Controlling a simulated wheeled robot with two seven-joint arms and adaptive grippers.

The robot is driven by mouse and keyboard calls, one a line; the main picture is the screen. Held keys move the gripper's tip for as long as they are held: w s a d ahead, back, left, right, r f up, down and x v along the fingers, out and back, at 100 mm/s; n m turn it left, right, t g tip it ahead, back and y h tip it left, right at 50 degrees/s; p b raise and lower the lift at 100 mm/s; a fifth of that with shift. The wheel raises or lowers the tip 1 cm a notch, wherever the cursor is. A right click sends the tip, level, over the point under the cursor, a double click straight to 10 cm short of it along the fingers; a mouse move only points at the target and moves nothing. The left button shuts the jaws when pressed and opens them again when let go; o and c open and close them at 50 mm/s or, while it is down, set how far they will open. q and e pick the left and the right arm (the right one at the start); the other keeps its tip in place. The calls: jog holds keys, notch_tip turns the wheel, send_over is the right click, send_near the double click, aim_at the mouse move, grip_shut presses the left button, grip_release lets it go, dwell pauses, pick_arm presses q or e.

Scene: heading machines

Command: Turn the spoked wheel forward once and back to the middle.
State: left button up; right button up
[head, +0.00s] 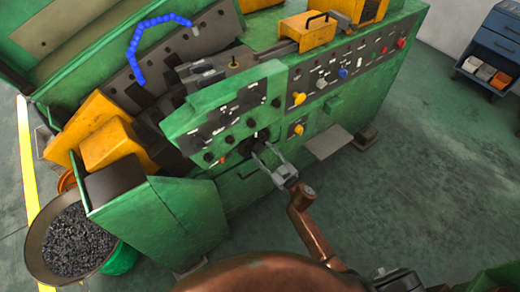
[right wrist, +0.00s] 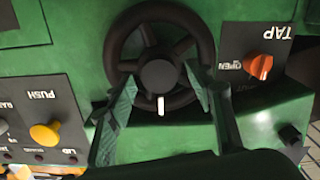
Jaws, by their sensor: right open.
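The dark spoked wheel (right wrist: 205,42) sits on the green machine front, with a round hub and a white mark that points toward the bottom of the right wrist view. In the head view the wheel (head: 250,146) is small, dark and partly hidden by my gripper. My right gripper (head: 267,153) points at the wheel. In the right wrist view its two fingers (right wrist: 160,88) are spread apart, one on each side of the hub, overlapping the lower rim. I cannot tell whether they touch it. Nothing is held between them. My left gripper is out of view.
An orange knob (right wrist: 258,66) marked TAP and a yellow PUSH knob (right wrist: 45,134) flank the wheel. A grey plate (head: 328,143) juts out at the right. A bin of dark parts (head: 72,243) stands at the left. The floor on the right is clear, with a blue cart (head: 492,50) beyond.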

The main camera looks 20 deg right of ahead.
jog(key=shift+x, duration=1.3)
jog(key=shift+c, duration=0.4)
grip_shut()
